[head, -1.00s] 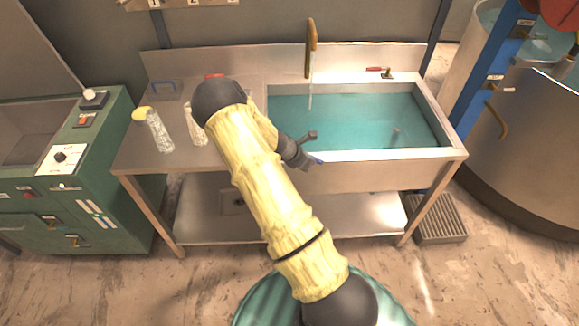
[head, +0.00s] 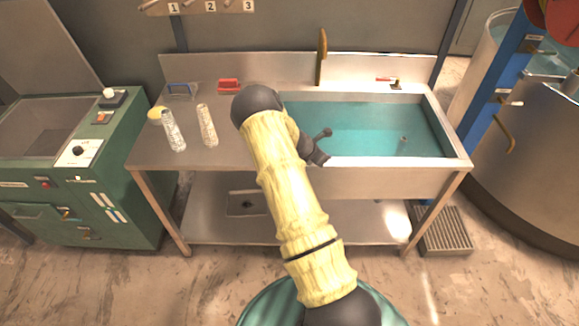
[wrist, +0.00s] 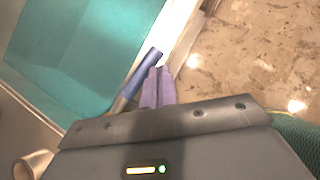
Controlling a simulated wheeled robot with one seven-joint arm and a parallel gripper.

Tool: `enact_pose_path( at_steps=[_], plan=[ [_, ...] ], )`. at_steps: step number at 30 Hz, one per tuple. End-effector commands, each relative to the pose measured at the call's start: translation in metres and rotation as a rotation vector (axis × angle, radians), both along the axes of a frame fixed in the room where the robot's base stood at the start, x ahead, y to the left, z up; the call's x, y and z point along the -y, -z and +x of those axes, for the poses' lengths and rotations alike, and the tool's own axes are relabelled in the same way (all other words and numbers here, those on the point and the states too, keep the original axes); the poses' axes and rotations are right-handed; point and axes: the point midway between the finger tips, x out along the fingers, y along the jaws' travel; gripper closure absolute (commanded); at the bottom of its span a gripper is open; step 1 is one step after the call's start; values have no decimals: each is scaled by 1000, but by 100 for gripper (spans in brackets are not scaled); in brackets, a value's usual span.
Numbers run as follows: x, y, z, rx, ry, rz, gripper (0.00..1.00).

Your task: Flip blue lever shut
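The blue lever (wrist: 142,72) shows in the wrist view as a slim blue bar along the front rim of the sink (head: 420,163). My gripper (wrist: 160,72) has its two purple fingers together, with only a thin seam between them. The fingers lie just right of the blue lever, close beside it; I cannot tell whether they touch it. In the head view my gripper (head: 318,158) is at the sink's front edge, and I cannot make out the lever there. The brass faucet (head: 322,55) shows no water stream.
Teal water (head: 370,128) fills the sink. A red-handled valve (head: 388,80) sits at its back right. Bottles (head: 174,132) and a red-handled item (head: 228,85) stand on the left counter. A green cabinet (head: 130,200) is at left, a large steel tank (head: 540,150) at right.

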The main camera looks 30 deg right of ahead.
Motion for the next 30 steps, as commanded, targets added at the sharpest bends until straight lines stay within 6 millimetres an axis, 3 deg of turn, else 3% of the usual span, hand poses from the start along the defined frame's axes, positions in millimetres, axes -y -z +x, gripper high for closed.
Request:
enact_pose_path(
  at_steps=[9,30],
  plan=[
    [9,1,5,0,3,1,100],
    [5,0,0,-1,3,-1,100]
  ],
)
